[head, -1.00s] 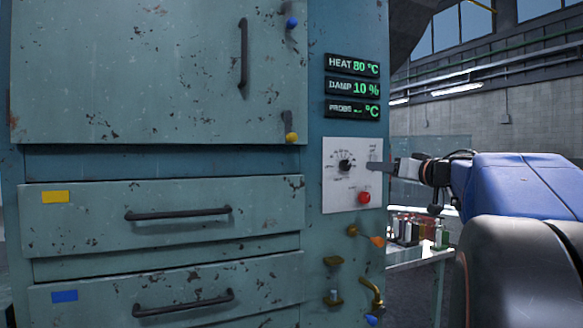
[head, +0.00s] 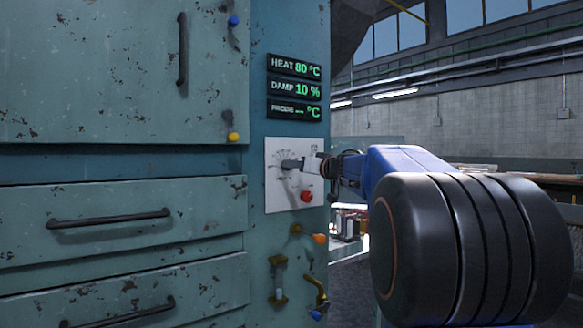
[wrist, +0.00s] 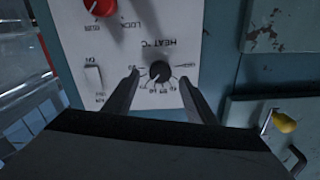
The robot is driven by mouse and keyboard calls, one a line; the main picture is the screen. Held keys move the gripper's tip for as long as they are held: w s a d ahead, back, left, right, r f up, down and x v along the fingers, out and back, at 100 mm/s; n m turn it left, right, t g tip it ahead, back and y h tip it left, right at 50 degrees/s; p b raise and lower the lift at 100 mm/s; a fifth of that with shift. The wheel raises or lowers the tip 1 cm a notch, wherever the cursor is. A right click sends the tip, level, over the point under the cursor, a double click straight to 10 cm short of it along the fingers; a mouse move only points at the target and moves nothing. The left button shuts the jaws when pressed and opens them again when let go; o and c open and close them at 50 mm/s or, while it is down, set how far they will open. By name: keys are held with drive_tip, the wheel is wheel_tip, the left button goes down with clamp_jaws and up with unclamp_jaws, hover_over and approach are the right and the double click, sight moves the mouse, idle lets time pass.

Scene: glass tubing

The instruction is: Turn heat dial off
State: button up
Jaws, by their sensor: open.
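The heat dial (wrist: 160,71) is a small black knob on a white control panel (wrist: 120,42), with a printed scale around it and the label HEAT °C. In the wrist view my gripper (wrist: 161,82) is open, one finger on each side of the dial, with gaps between fingers and knob. I cannot tell how far the fingertips are from the panel. The heat display (head: 296,67) reads 80 °C.
A red knob (wrist: 99,6) and a white switch (wrist: 94,78) share the panel with the dial. Brass valves (head: 278,280) are below the panel. A drawer handle (head: 108,218) and a yellow knob (head: 233,137) are on the cabinet to the left.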

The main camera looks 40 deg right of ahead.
drive_tip(key=shift+w, duration=1.9)
drive_tip(key=c, duration=1)
drive_tip(key=shift+c, duration=0.2)
drive_tip(key=shift+n, duration=0.3)
drive_tip(key=n, duration=2.7)
drive_tip(key=shift+f, duration=0.15)
drive_tip(key=shift+n, duration=0.3)
